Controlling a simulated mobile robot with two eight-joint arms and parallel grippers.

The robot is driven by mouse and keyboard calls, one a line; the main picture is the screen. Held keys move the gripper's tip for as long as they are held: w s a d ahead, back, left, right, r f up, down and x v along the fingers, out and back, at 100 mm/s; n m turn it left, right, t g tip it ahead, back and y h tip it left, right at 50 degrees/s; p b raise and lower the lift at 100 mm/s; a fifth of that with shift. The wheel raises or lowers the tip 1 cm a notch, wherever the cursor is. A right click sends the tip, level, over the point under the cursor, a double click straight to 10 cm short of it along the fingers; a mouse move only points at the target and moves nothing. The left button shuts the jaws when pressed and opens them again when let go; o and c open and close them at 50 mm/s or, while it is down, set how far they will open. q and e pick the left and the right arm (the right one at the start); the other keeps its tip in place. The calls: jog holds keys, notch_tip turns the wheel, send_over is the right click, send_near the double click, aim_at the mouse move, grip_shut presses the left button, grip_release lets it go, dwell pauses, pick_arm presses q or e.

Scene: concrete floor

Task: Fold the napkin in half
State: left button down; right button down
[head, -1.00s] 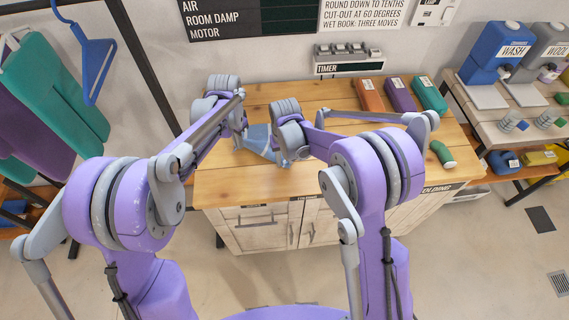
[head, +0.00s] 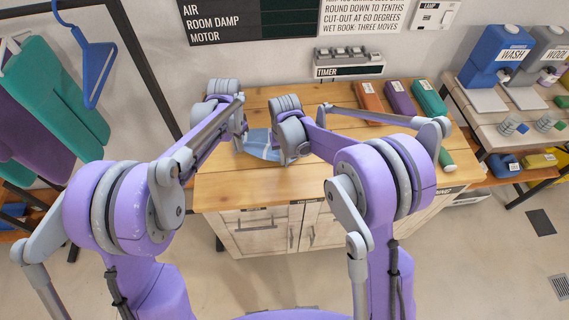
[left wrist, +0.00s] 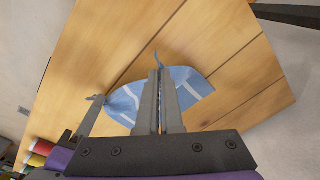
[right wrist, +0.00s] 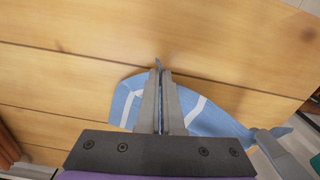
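The blue napkin (head: 262,146) with pale stripes is on the wooden table, between and partly behind my grippers. It looks bent over and bunched, partly raised, in the left wrist view (left wrist: 190,82) and the right wrist view (right wrist: 205,115). My left gripper (left wrist: 160,72) is shut on one part of its edge, with a small blue tip poking past the fingers. My right gripper (right wrist: 160,72) is shut on another part, also with a blue tip showing. In the head view the fingertips of both are hidden by my wrists.
The wooden table (head: 240,187) is clear at its front. An orange-brown pack (head: 368,95), a purple pack (head: 400,97) and a green pack (head: 429,98) lie at the back right. A green bottle (head: 446,160) lies at the right edge. A timer (head: 349,62) is on the wall behind.

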jog(key=shift+r, duration=1.2)
